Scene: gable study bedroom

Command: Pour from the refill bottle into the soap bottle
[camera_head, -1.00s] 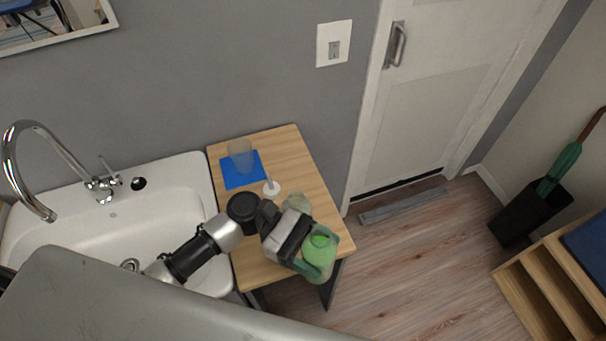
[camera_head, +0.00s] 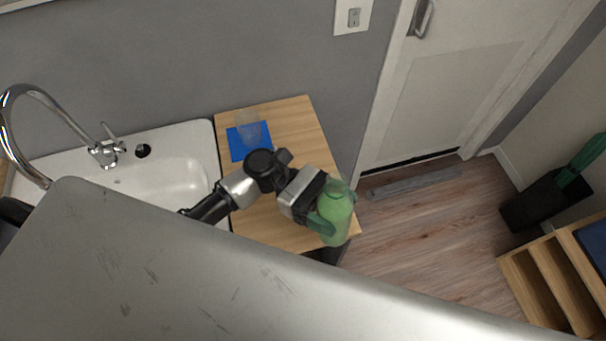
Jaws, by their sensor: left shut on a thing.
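My left gripper (camera_head: 329,208) is shut on the green translucent refill bottle (camera_head: 338,218). It holds the bottle by the right front edge of the wooden table. I cannot tell exactly how far the bottle is tilted. A clear, open-topped container (camera_head: 248,126), which looks like the soap bottle, stands on a blue mat (camera_head: 238,149) near the back left of the table, apart from the refill bottle. My left arm lies between them in the picture. My right gripper is not in view.
The wooden table (camera_head: 290,117) has bare room at its back right. A white sink (camera_head: 165,180) with a chrome tap (camera_head: 105,152) adjoins it on the left. Grey wall is behind. A door (camera_head: 445,100), a dark umbrella bin (camera_head: 540,202) and a wooden shelf (camera_head: 530,280) are on the right.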

